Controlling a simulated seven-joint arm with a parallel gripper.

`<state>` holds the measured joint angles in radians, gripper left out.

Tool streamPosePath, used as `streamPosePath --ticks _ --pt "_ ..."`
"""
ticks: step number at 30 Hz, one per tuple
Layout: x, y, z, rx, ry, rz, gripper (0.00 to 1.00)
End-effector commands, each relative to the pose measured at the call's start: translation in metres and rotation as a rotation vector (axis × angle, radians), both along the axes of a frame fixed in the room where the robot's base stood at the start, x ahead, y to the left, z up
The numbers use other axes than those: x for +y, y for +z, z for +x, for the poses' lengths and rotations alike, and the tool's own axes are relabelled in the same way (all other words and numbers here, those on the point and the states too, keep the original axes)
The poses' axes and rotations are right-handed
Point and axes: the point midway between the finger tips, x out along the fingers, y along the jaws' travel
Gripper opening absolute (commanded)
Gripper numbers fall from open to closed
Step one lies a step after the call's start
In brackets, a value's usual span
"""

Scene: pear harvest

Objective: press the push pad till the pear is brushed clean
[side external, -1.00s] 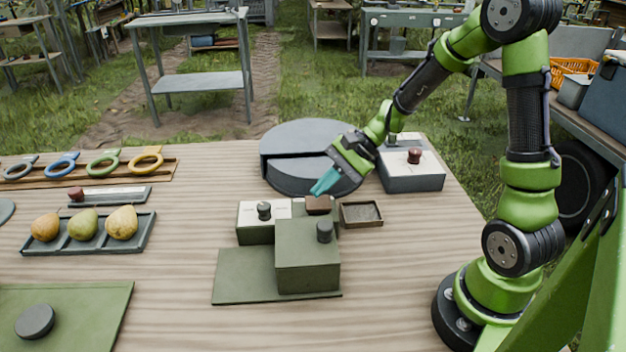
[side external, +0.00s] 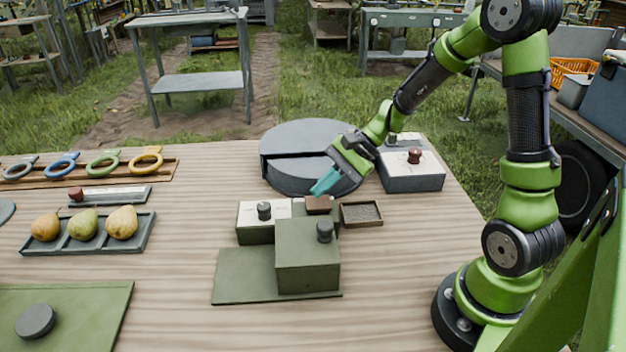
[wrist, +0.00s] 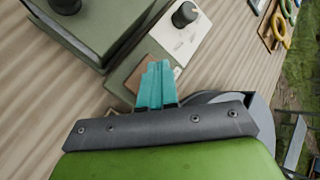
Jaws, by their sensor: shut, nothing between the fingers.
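The push pad (side external: 318,205), a brown block, sits on the green brushing machine (side external: 307,262) near its back right. My gripper (side external: 321,189) is shut and empty, its teal fingertips pointing down at the pad's top. In the wrist view the teal fingers (wrist: 156,85) overlap the brown pad (wrist: 136,78); I cannot tell whether they touch or press it. Several pears (side external: 83,224) lie in a grey divided tray (side external: 146,236) at the left. No pear shows in the machine; its inside is hidden.
A small tray (side external: 378,223) with dark grainy contents is right of the pad. A round grey drum (side external: 300,135) stands behind my gripper. A grey box (side external: 412,182) with a reddish knob is at back right. Bare table lies between the pear tray and the machine.

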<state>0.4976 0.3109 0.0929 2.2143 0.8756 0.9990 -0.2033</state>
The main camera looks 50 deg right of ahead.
Motion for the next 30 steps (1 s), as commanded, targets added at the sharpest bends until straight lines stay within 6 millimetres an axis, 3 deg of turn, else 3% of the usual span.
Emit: streamPosePath --ticks 30 --pt "0.0000 -0.0096 0.0000 0.000 0.000 0.000 0.00"
